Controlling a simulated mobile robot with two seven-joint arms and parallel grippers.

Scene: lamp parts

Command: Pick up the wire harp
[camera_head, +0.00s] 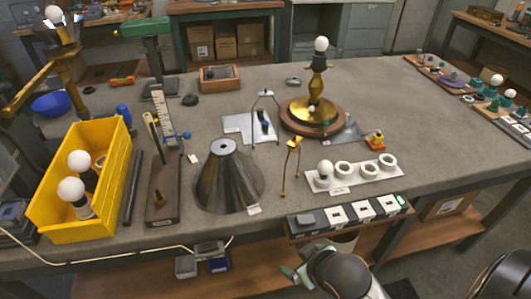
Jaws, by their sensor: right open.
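A thin grey wire harp (253,119) stands upright in the middle of the workbench, an arch with two legs beside a pale card. A brass-coloured two-legged wire piece (284,176) stands in front of it; I cannot tell if it is also a harp. My right gripper (297,274) is at the bottom, below the bench's front edge and well apart from both wire pieces. It is open, with nothing visible between its greenish fingers. My left gripper is not in view.
A dark cone shade (228,183) stands left of the brass piece. A brass lamp (314,88) stands behind it. A white bulb tray (345,183) and a switch strip (325,222) lie nearer my right gripper. A yellow bin (50,222) is left. The bench's right-centre (430,140) is clear.

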